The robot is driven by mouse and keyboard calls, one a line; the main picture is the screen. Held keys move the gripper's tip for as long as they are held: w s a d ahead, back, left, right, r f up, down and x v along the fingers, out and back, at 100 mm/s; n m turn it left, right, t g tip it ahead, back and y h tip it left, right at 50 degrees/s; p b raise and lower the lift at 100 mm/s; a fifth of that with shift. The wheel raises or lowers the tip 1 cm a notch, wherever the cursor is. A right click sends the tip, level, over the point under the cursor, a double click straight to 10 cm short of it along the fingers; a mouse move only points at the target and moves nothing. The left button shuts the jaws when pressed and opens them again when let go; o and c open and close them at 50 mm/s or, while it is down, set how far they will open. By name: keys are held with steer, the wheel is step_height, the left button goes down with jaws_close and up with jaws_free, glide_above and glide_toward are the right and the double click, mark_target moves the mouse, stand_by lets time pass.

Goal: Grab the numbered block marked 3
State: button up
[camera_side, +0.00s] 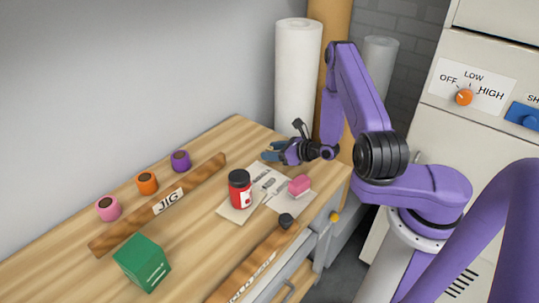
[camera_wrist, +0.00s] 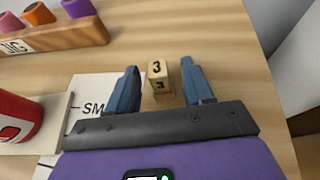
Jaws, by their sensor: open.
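The numbered block (camera_wrist: 158,80) is a small pale wooden block with a dark 3 on its top and on its near face. In the wrist view it stands on the wooden bench between my two blue fingers, with a gap on each side. My gripper (camera_wrist: 164,84) is open, with its fingertips on either side of the block. In the side view my gripper (camera_side: 275,152) is low over the far end of the bench, and I cannot make out the block there.
A wooden JIG bar (camera_side: 123,230), several coloured cups (camera_side: 147,183) and a green box (camera_side: 142,263) are on the left. White rolls (camera_side: 296,80) stand behind my gripper.

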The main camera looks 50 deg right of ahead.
steer(key=shift+x, duration=1.85)
steer(key=shift+r, duration=0.1)
jaws_close()
steer(key=shift+r, duration=0.85)
steer(key=s+a+r, duration=0.2)
steer(key=s+r, duration=0.9)
steer(key=s, duration=0.2)
steer(key=shift+s+a, duration=0.2)
steer(key=shift+s, duration=0.2)
